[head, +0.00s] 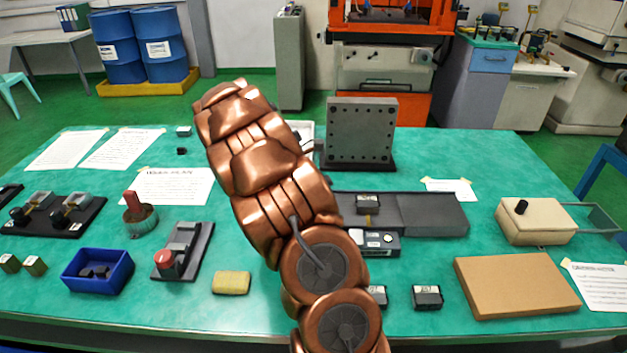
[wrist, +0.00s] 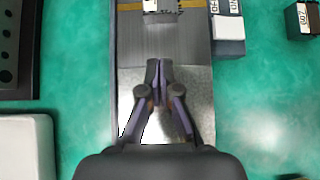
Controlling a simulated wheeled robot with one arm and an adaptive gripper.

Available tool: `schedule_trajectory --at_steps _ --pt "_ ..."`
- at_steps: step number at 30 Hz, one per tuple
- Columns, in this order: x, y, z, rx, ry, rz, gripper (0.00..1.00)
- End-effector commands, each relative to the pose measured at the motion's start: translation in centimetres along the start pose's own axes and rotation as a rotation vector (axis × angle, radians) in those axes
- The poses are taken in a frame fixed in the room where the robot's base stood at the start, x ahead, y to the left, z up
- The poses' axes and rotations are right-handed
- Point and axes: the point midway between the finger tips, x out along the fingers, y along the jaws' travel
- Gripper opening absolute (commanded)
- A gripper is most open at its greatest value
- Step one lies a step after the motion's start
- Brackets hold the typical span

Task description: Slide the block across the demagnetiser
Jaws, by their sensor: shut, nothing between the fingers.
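The demagnetiser (head: 430,212) is a long grey flat-topped unit across the middle of the bench; its top also shows in the wrist view (wrist: 130,60). A small dark block with a pale label (head: 367,202) sits on it, over a brass-coloured stripe. In the wrist view the block (wrist: 162,12) is at the top edge, partly cut off. My gripper (wrist: 160,75) is shut and empty, over the bed of the demagnetiser and apart from the block. In the head view my arm hides the gripper and the unit's left part.
A dark box with a white label (head: 380,241) lies against the demagnetiser's near side. Another small dark block (head: 428,297) stands nearer the front edge. An upright drilled plate (head: 361,132) stands behind. A cardboard-coloured slab (head: 515,285) and a beige box (head: 535,221) are at right.

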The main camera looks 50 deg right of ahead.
Motion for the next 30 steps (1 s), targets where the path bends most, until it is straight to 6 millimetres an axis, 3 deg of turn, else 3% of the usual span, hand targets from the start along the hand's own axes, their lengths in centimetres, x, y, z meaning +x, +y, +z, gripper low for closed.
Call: schedule_trajectory --at_steps 5,12,30 --pt "3.1 -0.1 0.1 -0.001 -0.002 -0.005 0.0" --pt "5.0 0.0 2.3 0.003 0.001 0.0 0.0" --pt "5.7 0.0 2.9 -0.004 0.001 0.005 0.0"
